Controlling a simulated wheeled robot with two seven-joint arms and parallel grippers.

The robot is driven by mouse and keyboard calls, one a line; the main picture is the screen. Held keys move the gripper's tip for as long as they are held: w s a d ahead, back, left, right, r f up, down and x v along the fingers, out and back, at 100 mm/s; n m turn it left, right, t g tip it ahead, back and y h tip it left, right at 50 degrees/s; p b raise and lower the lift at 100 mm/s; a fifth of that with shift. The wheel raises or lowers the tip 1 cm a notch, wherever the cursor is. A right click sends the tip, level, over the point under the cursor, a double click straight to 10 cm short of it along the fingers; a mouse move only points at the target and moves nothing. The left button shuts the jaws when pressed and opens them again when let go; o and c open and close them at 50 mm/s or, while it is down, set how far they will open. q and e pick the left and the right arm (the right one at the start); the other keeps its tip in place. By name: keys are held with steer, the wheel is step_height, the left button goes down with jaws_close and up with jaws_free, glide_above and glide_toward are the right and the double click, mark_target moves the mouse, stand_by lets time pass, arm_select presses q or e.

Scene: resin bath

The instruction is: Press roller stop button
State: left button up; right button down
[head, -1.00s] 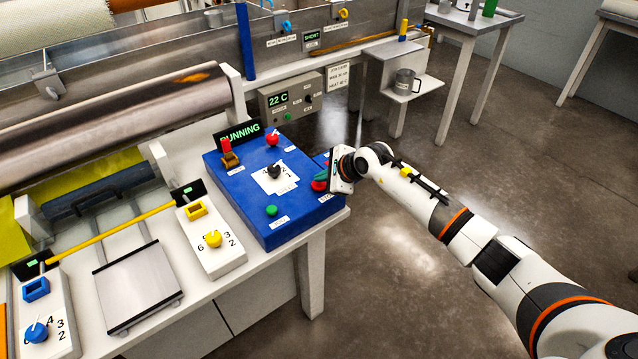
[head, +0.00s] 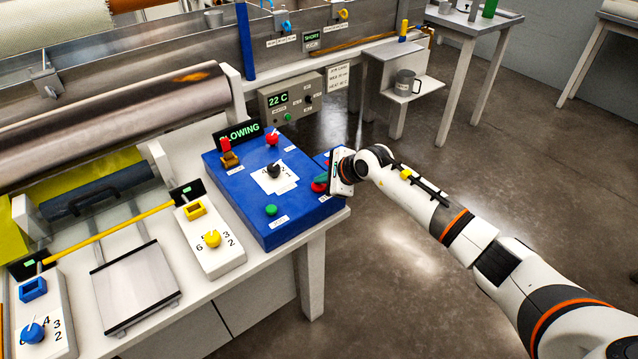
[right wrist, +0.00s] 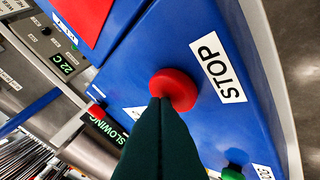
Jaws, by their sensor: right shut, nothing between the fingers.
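The round red stop button (head: 317,187) is on the right part of the blue control box (head: 290,233). In the right wrist view the red button (right wrist: 181,88) sits beside a white STOP label (right wrist: 218,68). My right gripper (head: 324,177) is shut and empty. In the right wrist view its dark green fingertips (right wrist: 160,104) meet the button's edge and cover part of it; they appear to touch it. How far the button is pushed in cannot be told. The box's display (head: 240,134) reads SLOWING. My left gripper is not in view.
The blue box also carries a green button (head: 271,210), a black dial knob (head: 274,171), a red knob (head: 272,138) and a red switch (head: 226,146). A white panel with a yellow knob (head: 212,239) lies to its left. Open floor lies right of the table.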

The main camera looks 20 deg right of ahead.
mark_target(323, 187)
stand_by(0.3)
steer(key=shift+r+p, duration=0.55)
steer(key=shift+r, duration=0.35)
steer(key=shift+r+p, duration=1.6)
steer(key=shift+r, duration=0.95)
